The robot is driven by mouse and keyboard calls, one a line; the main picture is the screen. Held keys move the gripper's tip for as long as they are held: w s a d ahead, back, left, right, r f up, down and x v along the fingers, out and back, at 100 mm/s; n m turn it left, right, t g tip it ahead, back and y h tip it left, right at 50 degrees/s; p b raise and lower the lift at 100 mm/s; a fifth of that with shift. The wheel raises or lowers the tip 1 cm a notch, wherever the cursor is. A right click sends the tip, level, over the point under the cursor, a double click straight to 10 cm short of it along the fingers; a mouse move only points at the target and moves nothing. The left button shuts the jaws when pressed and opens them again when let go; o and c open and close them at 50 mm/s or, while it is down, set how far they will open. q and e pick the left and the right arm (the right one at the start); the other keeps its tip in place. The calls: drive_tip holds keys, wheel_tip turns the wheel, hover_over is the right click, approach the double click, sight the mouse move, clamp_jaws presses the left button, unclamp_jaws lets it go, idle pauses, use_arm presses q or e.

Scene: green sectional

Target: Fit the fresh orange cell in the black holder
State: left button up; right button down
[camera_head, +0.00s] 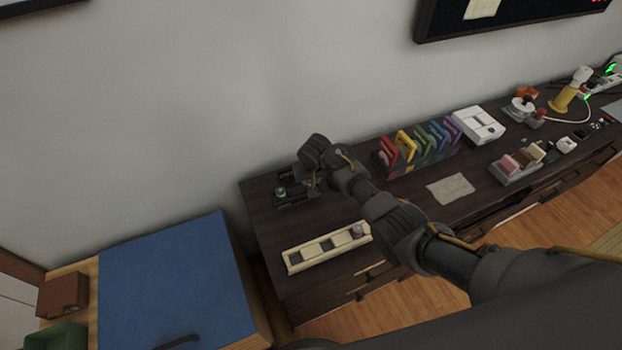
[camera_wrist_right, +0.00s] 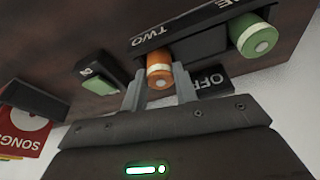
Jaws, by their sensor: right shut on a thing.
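The black holder (camera_head: 296,199) stands on the left end of the dark desk. In the right wrist view its edge (camera_wrist_right: 150,42) carries the word TWO. A green cell (camera_wrist_right: 252,38) sits in one bay, and its green top shows in the head view (camera_head: 281,191). The orange cell (camera_wrist_right: 160,72), with a white band, is between the fingertips of my right gripper (camera_wrist_right: 158,84), which is shut on it. It is at the bay beside the green cell; I cannot tell how deep it sits. In the head view my right gripper (camera_head: 313,182) partly hides the holder. My left gripper is not in view.
A cream tray (camera_head: 301,257) with square slots and one grey-topped cell (camera_head: 357,230) lies in front. A colourful rack (camera_head: 415,152) stands right of my arm. A small black box with a green switch (camera_wrist_right: 98,77) and an OFF label (camera_wrist_right: 212,80) are near the gripper.

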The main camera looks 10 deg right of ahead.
drive_tip(key=shift+f, duration=0.15)
drive_tip(key=c, duration=1.1)
unclamp_jaws()
drive_tip(key=shift+r, duration=0.4)
drive_tip(key=v, duration=1.1)
drive_tip(key=shift+s+r+p, duration=0.1)
drive_tip(key=shift+r+p, duration=0.15)
drive_tip(key=shift+p, duration=0.15)
